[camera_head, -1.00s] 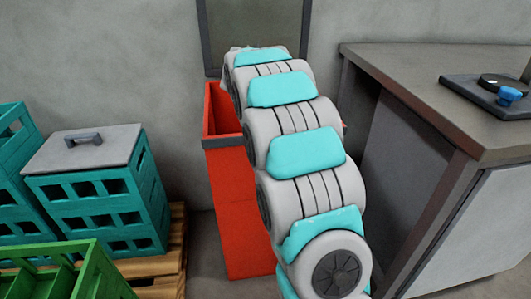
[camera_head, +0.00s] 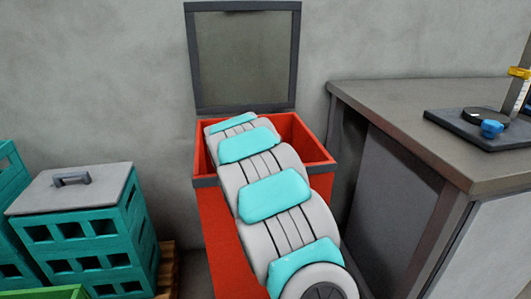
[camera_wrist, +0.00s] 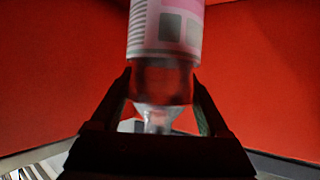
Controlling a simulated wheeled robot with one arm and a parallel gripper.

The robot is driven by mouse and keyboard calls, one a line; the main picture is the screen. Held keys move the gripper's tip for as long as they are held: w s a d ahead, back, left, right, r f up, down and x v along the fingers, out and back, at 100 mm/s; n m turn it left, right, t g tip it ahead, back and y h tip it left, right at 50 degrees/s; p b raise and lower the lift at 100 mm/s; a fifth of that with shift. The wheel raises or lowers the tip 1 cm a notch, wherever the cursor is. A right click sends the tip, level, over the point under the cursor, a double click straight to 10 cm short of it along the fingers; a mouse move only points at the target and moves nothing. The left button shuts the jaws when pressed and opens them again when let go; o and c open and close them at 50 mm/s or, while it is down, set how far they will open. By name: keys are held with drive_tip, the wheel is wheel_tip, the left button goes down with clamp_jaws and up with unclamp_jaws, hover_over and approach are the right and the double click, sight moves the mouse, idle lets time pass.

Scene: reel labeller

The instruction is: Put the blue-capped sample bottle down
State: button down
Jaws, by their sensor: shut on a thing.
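My gripper (camera_wrist: 160,88) is shut on the sample bottle (camera_wrist: 165,40) in the wrist view, one finger on each side of its lower, clear part. The bottle has a white and pink label with grey squares. Its narrower clear end points down the picture toward my gripper's palm, and its upper end runs out of the picture. No blue cap shows. Red walls (camera_wrist: 60,60) surround it. In the head view my arm reaches into the open red bin (camera_head: 318,150), and my gripper and the bottle are hidden there.
A dark-framed panel (camera_head: 190,60) stands upright behind the bin. Teal crates (camera_head: 95,235) with a grey lid (camera_head: 75,190) stand at left. At right is a grey workbench (camera_head: 410,100) bearing a dark device (camera_head: 460,130) with a blue knob (camera_head: 491,128).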

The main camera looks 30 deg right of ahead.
drive_tip(key=shift+f, duration=0.1)
unclamp_jaws()
drive_tip(key=shift+r, duration=0.2)
drive_tip(key=b+v, duration=0.1)
drive_tip(key=v, duration=0.5)
drive_tip(key=shift+a+f+b, duration=0.1)
drive_tip(key=shift+a+b, duration=0.05)
drive_tip(key=shift+b, duration=0.15)
drive_tip(key=shift+s+a+r, duration=0.35)
drive_tip(key=shift+s+a, duration=0.05)
drive_tip(key=shift+s, duration=0.05)
